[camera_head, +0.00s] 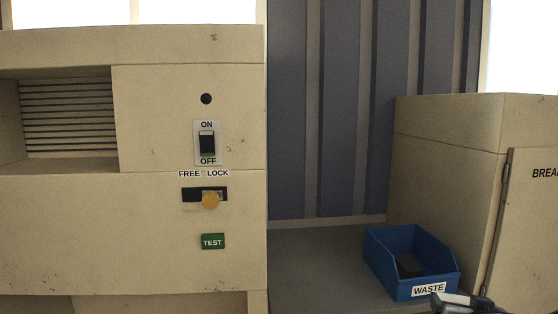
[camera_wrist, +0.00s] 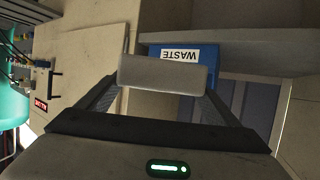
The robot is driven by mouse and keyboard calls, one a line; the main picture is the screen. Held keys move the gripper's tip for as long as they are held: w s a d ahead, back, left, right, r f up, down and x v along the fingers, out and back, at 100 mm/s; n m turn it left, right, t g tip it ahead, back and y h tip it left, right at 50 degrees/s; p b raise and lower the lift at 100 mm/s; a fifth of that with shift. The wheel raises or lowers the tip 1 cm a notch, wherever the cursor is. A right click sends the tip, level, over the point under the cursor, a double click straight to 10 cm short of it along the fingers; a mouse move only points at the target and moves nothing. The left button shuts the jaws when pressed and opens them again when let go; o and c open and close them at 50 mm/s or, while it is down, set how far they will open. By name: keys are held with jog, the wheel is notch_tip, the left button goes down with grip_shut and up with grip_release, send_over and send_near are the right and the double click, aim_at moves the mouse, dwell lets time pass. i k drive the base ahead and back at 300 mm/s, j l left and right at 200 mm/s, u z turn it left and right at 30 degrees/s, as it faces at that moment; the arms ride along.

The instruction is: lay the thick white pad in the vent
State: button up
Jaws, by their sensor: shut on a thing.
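The thick white pad (camera_wrist: 165,74) is held across between the two fingers of my gripper (camera_wrist: 163,84) in the wrist view. The gripper is shut on it. In the head view my gripper (camera_head: 462,302) shows only in part at the bottom right edge, in front of the blue waste bin. The vent (camera_head: 68,118) is a recess with dark horizontal slats at the left of the beige machine in the head view. It holds nothing that I can see. The gripper is well to the right of the vent and lower.
A power switch (camera_head: 207,142), a slider with a yellow knob (camera_head: 210,200) and a green TEST button (camera_head: 213,241) are right of the vent. A beige cabinet (camera_head: 445,160) stands right.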

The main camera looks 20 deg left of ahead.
aim_at(67, 166)
jog(key=k+j+u, duration=0.1)
jog(key=j, duration=0.25)
jog(key=k+j, duration=0.2)
jog(key=j, duration=0.15)
jog(key=k+j+u, duration=0.15)
jog(key=j, duration=0.2)
jog(key=k+j, duration=0.1)
jog(key=j, duration=0.25)
jog(key=k+j+u, duration=0.15)
jog(key=j, duration=0.2)
